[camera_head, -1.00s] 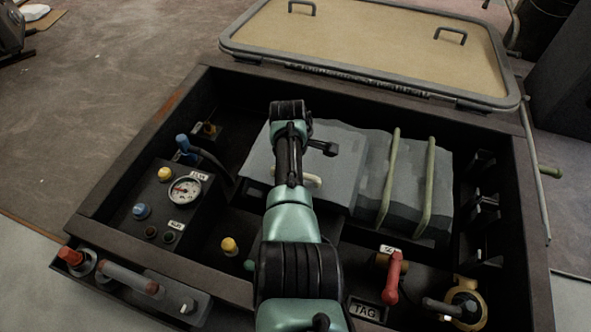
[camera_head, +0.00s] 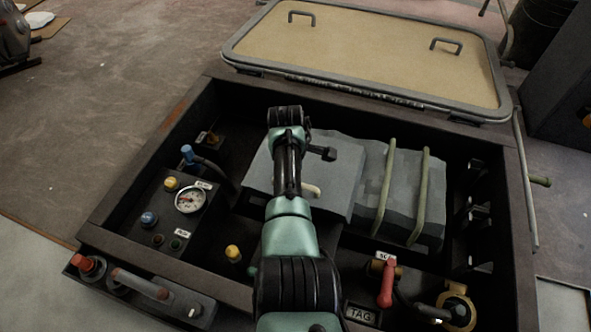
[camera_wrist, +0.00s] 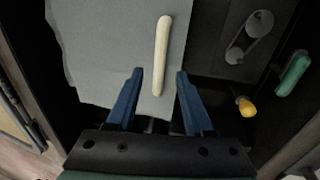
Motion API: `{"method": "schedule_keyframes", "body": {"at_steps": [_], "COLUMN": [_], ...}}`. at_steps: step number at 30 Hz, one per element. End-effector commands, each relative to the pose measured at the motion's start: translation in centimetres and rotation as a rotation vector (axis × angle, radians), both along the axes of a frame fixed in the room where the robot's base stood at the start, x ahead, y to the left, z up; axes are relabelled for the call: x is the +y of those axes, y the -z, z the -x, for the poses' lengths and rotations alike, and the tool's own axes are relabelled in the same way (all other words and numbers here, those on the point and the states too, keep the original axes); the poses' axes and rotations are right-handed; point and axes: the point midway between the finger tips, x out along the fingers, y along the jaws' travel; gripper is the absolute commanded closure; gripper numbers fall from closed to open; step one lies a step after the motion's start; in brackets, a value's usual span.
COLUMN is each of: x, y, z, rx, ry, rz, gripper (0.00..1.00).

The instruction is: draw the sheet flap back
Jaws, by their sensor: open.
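A grey sheet flap (camera_head: 337,200) lies over a block in the middle of the dark open box. A cream bar handle (camera_head: 312,190) on the flap shows beside my arm, and it also shows in the wrist view (camera_wrist: 162,55). My gripper (camera_wrist: 158,73) is open, with two blue fingers over the flap. In the wrist view the handle's near end lies between the fingertips, and most of it extends beyond them. I cannot tell the height of the fingers above the flap. In the head view my arm hides part of the flap and the fingers.
Two olive straps (camera_head: 385,190) cross the grey block right of the flap. A gauge panel (camera_head: 190,199) is on the left. A red-handled valve (camera_head: 386,285) and a brass fitting (camera_head: 457,306) are at front right. The tan lid (camera_head: 370,55) lies open behind.

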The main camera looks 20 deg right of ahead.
Motion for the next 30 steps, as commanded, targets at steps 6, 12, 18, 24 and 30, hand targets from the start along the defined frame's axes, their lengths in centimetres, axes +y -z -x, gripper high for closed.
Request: {"method": "schedule_keyframes", "body": {"at_steps": [6,12,18,24,30], "x": [0.3,0.6,0.9,0.9,0.9], "y": [-3.8,-6.4,-7.9,-8.3,-8.2], "z": [0.5,1.0,1.3,1.4,1.4], "rx": [0.001,0.001,0.001,0.001,0.001], "ry": [-0.001,0.0,0.001,0.0,0.0], "rz": [0.001,0.001,-0.001,-0.001,-0.001], "gripper": [0.48,0.48,0.48,0.48,0.48]}}
